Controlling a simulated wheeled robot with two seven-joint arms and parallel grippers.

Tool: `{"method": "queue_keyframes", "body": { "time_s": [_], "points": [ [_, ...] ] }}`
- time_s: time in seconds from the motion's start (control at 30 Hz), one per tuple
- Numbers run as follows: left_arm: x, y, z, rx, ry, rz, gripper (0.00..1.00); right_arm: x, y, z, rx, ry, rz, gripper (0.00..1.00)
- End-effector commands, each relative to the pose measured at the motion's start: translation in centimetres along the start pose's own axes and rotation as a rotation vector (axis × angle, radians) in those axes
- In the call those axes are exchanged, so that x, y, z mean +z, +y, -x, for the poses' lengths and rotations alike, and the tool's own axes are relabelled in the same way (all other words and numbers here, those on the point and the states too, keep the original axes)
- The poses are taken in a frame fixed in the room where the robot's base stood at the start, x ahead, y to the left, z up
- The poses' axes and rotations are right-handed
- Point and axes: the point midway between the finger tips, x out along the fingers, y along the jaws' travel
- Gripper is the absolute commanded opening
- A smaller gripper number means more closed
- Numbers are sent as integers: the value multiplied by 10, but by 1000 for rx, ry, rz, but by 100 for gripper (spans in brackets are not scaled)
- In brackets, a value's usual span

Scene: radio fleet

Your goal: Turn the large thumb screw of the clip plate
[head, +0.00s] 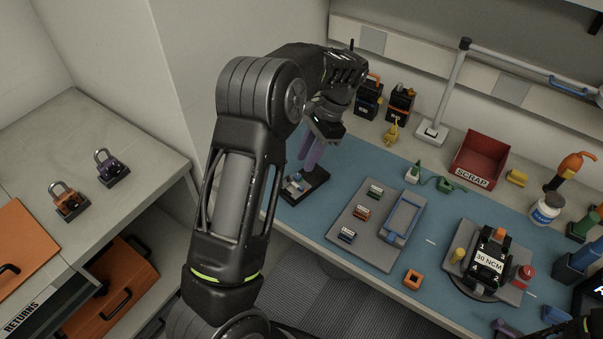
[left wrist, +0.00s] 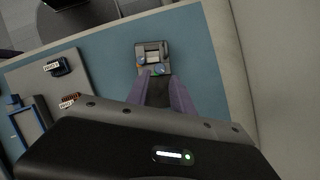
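My left gripper (head: 309,164) points down at a small dark stand (head: 313,188) at the left end of the blue mat. Its two purple fingers are apart, and they also show in the left wrist view (left wrist: 157,82). The stand bears a small grey plate-like part (head: 294,186), probably the clip plate, with small blue round knobs. In the left wrist view this part (left wrist: 152,48) lies just beyond the fingertips, with a blue knob (left wrist: 160,69) near them. I cannot tell whether a finger touches a knob. The fingers hide part of the stand. My right gripper cannot be made out.
A grey tray (head: 376,250) with several small labelled parts and a blue frame (head: 403,219) lies right of the stand. A 30 NCM device (head: 489,260) and a red scrap bin (head: 480,160) are farther right. Two dark radio-like units (head: 369,98) (head: 400,103) stand behind.

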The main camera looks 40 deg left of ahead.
Motion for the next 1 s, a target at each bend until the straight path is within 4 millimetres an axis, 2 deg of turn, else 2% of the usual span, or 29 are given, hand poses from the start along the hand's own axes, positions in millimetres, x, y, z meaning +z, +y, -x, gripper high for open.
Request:
{"method": "queue_keyframes", "body": {
  "time_s": [0.1, 0.3, 0.6, 0.93, 1.0],
  "points": [
    [2, 1, -19, 3, -4, 1, 28, 0, -1, 3, 0, 0, 1, 0],
    [2, 0, -39, 1, -3, 0, 28, 1, -3, 8, 2, -1, 0, 0],
    [1, 0, -43, 0, -1, 0, 28, 1, -2, 7, 2, -2, -1, 0],
    [1, 0, -43, 0, -1, 0, 2, 1, -2, 7, 2, -2, -1, 0],
    [1, 0, -43, 0, -1, 0, 0, 1, -2, 7, 2, -2, -1, 0]
  ]
}}
